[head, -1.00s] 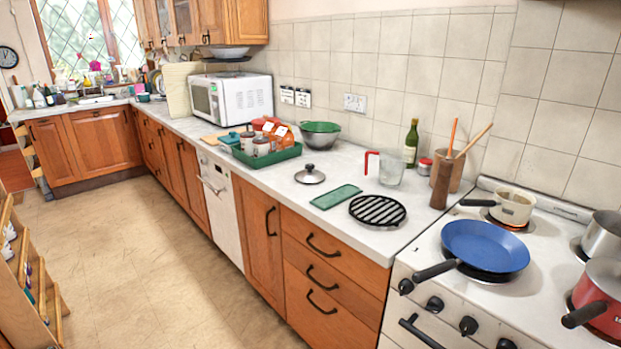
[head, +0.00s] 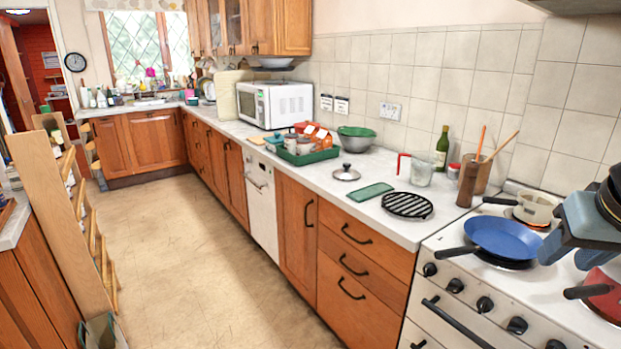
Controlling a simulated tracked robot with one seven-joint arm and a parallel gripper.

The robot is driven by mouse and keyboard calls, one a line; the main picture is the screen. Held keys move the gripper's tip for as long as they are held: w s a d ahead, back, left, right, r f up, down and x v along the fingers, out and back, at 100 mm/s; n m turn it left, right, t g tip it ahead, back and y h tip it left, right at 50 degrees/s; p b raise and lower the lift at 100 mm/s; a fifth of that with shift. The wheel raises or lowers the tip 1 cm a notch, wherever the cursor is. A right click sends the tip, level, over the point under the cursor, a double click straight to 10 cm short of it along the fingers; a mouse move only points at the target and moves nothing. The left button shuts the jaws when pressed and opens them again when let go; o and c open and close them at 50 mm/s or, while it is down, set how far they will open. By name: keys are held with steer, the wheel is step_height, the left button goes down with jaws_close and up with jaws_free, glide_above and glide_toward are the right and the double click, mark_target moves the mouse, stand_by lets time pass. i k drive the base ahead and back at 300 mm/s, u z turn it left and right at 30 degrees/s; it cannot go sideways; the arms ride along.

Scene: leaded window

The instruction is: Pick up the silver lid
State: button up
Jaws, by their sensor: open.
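The silver lid (head: 346,173) is a small round dome with a knob. It lies knob up on the light worktop (head: 310,178), left of a flat green tray (head: 370,192) and in front of a green-rimmed bowl. Nothing covers it. My gripper (head: 567,258), blue-grey with black parts behind it, shows at the right edge above the stove, far to the right of the lid. It is open, with nothing seen between its jaws, and is partly cut off by the frame.
A black round trivet (head: 407,205), a glass jug (head: 421,173), a wine bottle (head: 442,147) and a utensil pot stand to the lid's right. A green crate (head: 308,157) with jars is to its left. A blue pan (head: 503,236) is on the stove (head: 470,270). The floor (head: 190,260) is clear.

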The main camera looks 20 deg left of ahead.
mark_target(345, 173)
steer(key=u, duration=1.15)
steer(key=k, duration=0.65)
steer(key=z, duration=0.3)
steer(key=i, duration=0.45)
steer(key=z, duration=0.15)
